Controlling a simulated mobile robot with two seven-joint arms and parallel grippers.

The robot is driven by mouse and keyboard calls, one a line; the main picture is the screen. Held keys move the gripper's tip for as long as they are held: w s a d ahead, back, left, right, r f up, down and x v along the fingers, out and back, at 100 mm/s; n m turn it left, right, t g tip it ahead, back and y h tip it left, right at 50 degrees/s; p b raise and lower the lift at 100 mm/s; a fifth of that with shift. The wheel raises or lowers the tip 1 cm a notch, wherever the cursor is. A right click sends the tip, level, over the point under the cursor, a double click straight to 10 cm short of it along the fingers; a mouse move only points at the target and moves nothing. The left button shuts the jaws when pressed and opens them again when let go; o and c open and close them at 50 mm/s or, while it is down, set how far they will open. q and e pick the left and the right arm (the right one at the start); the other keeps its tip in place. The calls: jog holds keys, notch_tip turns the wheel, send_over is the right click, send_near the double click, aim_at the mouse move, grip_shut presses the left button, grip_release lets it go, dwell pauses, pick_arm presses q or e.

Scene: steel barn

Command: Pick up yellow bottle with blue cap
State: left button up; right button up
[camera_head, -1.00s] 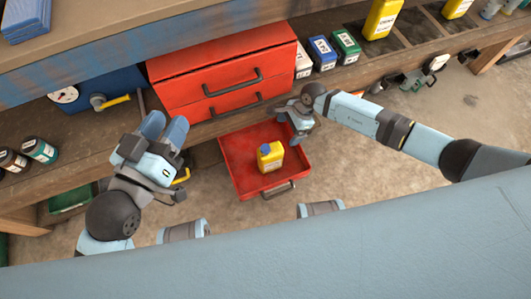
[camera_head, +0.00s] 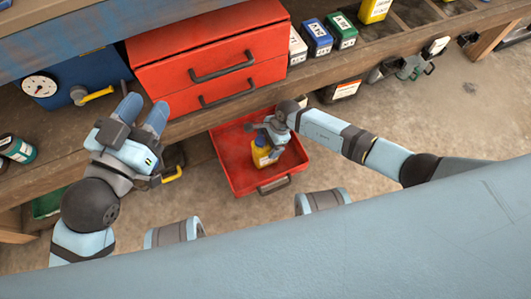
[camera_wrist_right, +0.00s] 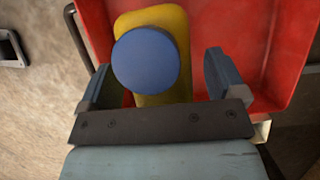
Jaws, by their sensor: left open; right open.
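The yellow bottle (camera_head: 261,156) stands in the pulled-out red drawer (camera_head: 230,178). In the right wrist view its round blue cap (camera_wrist_right: 145,58) faces the camera, with the yellow body (camera_wrist_right: 165,20) behind it. My right gripper (camera_head: 268,140) is over the bottle and partly hides it in the head view. In the right wrist view its two fingers (camera_wrist_right: 160,82) are apart, one on each side of the bottle; I cannot tell whether they touch it. My left gripper (camera_head: 143,112) is open and empty, left of the drawer, near the bench edge.
A red two-drawer chest (camera_head: 215,60) stands on the wooden bench above the open drawer. A blue box with a gauge (camera_head: 75,75) and yellow-handled valve is at left. Small containers (camera_head: 318,38) line the bench at right. The floor (camera_head: 410,130) at right is clear.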

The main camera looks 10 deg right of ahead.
grip_shut()
dwell(0.4)
jog(key=shift+r, duration=0.1)
